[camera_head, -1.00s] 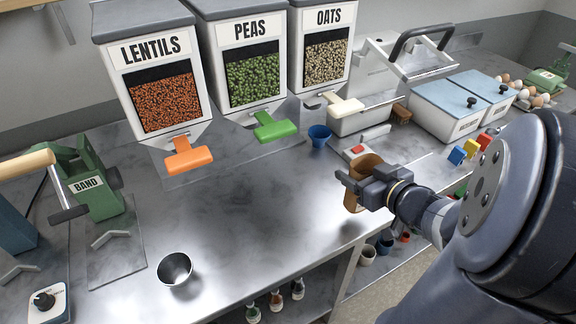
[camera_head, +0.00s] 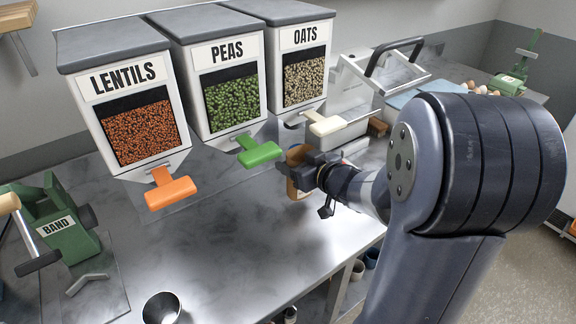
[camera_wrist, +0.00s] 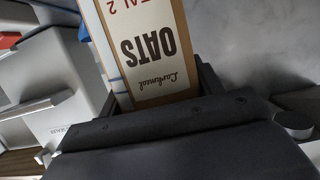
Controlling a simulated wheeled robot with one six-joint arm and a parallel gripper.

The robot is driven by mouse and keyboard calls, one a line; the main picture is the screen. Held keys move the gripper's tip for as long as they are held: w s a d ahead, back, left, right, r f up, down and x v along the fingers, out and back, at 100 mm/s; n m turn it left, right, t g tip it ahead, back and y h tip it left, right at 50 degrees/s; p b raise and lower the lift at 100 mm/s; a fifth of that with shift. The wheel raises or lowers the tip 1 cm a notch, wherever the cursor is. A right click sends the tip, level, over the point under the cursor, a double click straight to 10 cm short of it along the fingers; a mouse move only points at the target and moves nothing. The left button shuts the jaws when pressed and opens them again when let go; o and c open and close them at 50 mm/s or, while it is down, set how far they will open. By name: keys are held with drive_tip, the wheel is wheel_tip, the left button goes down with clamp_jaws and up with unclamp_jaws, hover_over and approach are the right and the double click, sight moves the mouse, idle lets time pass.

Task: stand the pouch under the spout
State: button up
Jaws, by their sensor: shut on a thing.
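The pouch (camera_head: 299,184) is brown kraft with a cream label; in the wrist view the pouch (camera_wrist: 147,45) shows the word OATS, upside down in the picture. My gripper (camera_head: 308,170) is shut on it from the right and holds it roughly upright. In the head view it appears below and between the spout levers of the peas and oats dispensers. The oats dispenser (camera_head: 304,75) has a cream lever (camera_head: 330,125). Whether the pouch base touches the counter is unclear. My gripper hides part of the pouch.
The peas dispenser (camera_head: 232,100) with a green lever (camera_head: 259,153) and the lentils dispenser (camera_head: 140,130) with an orange lever (camera_head: 171,193) stand to the left. A metal cup (camera_head: 161,308) and a green band machine (camera_head: 55,225) are nearer. The counter (camera_head: 215,240) between is clear.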

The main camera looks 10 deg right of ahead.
drive_tip(key=shift+w+a+f+b, duration=0.25)
drive_tip(key=shift+w+a+f, duration=0.1)
drive_tip(key=shift+w+f, duration=0.5)
drive_tip(key=shift+w+a+f+b, duration=0.2)
drive_tip(key=shift+w+a+f, duration=0.15)
drive_tip(key=shift+w+f, duration=0.5)
drive_tip(key=shift+f, duration=0.15)
drive_tip(key=o, duration=1.2)
drive_tip(key=p+v, duration=0.1)
drive_tip(key=v, duration=1.1)
drive_tip(key=shift+s, duration=0.1)
